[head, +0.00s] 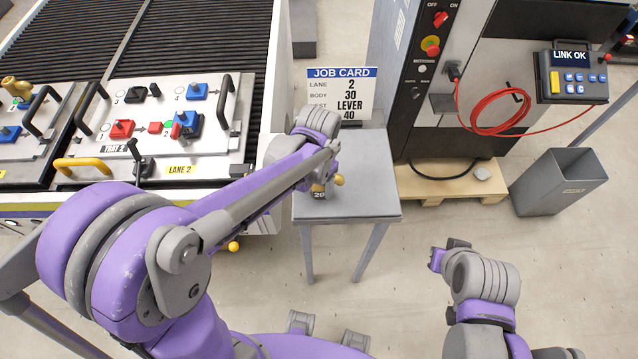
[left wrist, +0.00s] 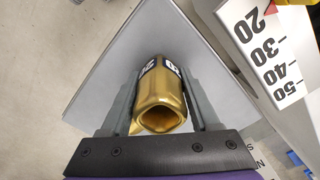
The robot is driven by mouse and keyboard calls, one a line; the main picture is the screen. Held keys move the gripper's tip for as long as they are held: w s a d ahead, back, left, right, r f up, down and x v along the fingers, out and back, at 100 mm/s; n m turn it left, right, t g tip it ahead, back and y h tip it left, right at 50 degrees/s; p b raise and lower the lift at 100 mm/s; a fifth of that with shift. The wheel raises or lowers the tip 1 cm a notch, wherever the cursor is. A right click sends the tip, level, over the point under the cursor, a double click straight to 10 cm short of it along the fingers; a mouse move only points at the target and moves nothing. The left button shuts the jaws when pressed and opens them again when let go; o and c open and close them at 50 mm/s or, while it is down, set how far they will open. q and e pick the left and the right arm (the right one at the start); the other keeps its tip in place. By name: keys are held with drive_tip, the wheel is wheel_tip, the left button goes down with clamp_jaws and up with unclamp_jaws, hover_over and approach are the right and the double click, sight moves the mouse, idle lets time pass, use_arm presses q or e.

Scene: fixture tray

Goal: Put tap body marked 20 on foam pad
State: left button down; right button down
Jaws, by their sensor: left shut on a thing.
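The brass tap body (head: 338,181) is at the small grey-topped stand, mostly hidden by my left arm; a dark label by it reads 20. I cannot tell whether the body touches that top, or make out a separate foam pad. My right gripper (head: 457,244) is away at the lower right, its jaws unclear.
A job card (head: 341,93) stands behind the grey top. Left is a lane 2 tray (head: 215,150) with red and blue parts and black handles. Another brass body (head: 17,88) is at far left. A cabinet (head: 430,110) and grey bin (head: 557,182) stand right.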

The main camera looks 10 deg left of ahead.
use_arm(q)
drive_tip(key=shift+f, duration=0.15)
drive_tip(key=shift+f, duration=0.15)
drive_tip(key=shift+c, duration=0.6)
unclamp_jaws()
drive_tip(key=shift+r, duration=0.5)
wheel_tip(320, 180, up, 11)
drive_tip(key=p, duration=0.1)
drive_tip(key=s+a+f+n+t, duration=0.2)
drive_tip(key=s+a+t, duration=0.1)
drive_tip(key=s, duration=0.3)
drive_tip(key=s+a+f+n+t, duration=0.2)
drive_tip(key=s+a+n, duration=0.1)
drive_tip(key=s, duration=0.3)
drive_tip(key=shift+a+t, duration=0.35)
drive_tip(key=shift+t, duration=0.05)
